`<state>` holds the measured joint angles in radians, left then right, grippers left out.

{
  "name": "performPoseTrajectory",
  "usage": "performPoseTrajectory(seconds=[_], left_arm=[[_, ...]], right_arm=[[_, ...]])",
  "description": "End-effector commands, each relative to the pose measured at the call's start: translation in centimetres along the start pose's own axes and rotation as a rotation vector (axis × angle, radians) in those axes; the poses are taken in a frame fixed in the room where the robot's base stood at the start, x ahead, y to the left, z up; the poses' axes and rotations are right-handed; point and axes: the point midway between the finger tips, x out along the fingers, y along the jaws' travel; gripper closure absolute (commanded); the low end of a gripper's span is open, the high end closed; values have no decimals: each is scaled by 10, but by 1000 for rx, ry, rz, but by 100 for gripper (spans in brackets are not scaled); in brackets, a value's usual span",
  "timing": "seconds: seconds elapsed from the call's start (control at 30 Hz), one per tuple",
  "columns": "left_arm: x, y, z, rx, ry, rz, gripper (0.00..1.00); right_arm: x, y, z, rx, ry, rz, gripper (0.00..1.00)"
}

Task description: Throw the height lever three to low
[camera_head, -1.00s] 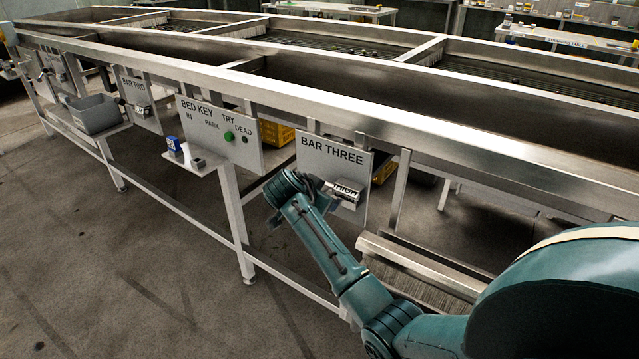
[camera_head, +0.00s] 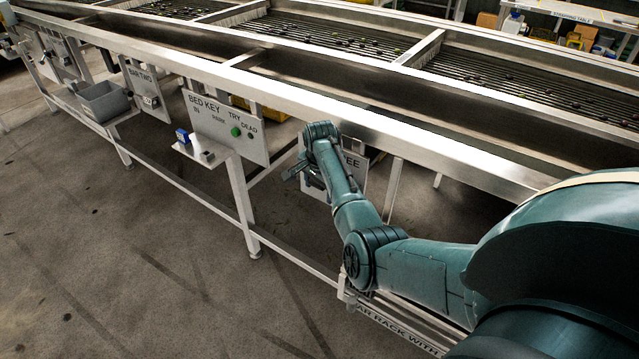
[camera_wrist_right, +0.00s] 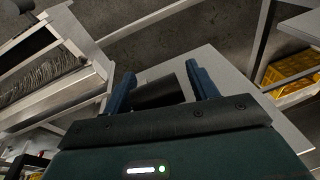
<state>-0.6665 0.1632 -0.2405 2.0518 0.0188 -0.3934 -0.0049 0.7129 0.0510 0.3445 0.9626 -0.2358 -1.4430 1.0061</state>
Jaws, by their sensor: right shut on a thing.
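The grey BAR THREE plate (camera_head: 352,172) hangs under the front rail of the sizer in the head view. My right arm covers most of it, and only the end of its lettering shows. My right gripper (camera_head: 299,172) is in front of the plate's left side. In the right wrist view the two blue fingers of my right gripper (camera_wrist_right: 162,88) are around a dark lever handle (camera_wrist_right: 158,93), with the pale plate (camera_wrist_right: 190,62) behind it. The lever's setting is hidden. My left gripper is not in view.
The BED KEY panel (camera_head: 226,125) with its green button is left of my right gripper. A small shelf (camera_head: 203,152) juts out below it. A brush (camera_wrist_right: 42,74) and a yellow crate (camera_wrist_right: 292,68) flank the plate in the wrist view. The floor in front is clear.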

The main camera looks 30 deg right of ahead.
Motion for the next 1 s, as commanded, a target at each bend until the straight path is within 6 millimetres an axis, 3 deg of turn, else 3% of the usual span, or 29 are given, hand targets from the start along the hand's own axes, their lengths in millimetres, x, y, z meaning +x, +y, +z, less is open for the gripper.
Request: performPoseTrajectory(seconds=[0.5,0.53,0.77,1.0], left_arm=[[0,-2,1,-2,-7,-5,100],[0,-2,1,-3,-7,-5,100],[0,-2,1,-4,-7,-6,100],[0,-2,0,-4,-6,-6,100]], right_arm=[[1,2,0,-1,-21,11,82],[1,2,0,-1,-21,11,39],[0,1,0,1,-18,7,20],[-1,0,-1,2,-16,5,20]])
